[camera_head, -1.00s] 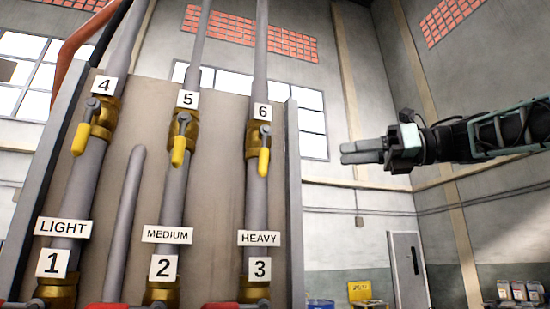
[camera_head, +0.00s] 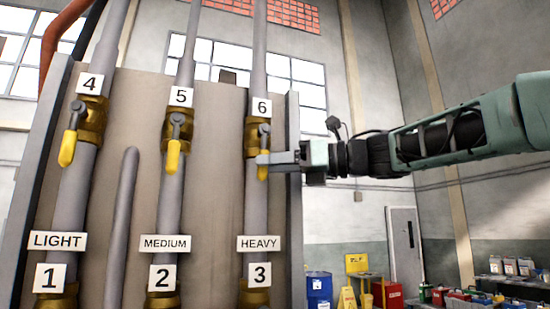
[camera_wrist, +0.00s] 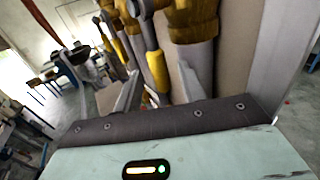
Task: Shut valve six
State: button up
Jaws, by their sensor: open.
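Valve six has a brass body (camera_head: 252,138) on the right-hand grey pipe, under the label "6" (camera_head: 262,107). Its yellow handle (camera_head: 263,173) hangs down along the pipe. My gripper (camera_head: 262,159) reaches in from the right, its fingertips overlapping the upper part of this handle in the head view. In the wrist view the gripper (camera_wrist: 160,88) is open, and the nearest yellow handle (camera_wrist: 157,72) shows between its two fingers. That valve's brass body (camera_wrist: 195,22) is above right. I cannot tell whether either finger touches the handle.
Valve five (camera_head: 178,130) and valve four (camera_head: 88,118) stand to the left, handles hanging down. A panel (camera_head: 215,190) is behind the pipes, with a grey post (camera_head: 295,230) on its right edge. A blue drum (camera_head: 319,288) and yellow sign stand on the floor at right.

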grip_shut()
jog(key=shift+f, duration=0.1)
jog(key=shift+a+b, duration=0.1)
jog(key=shift+b, duration=0.2)
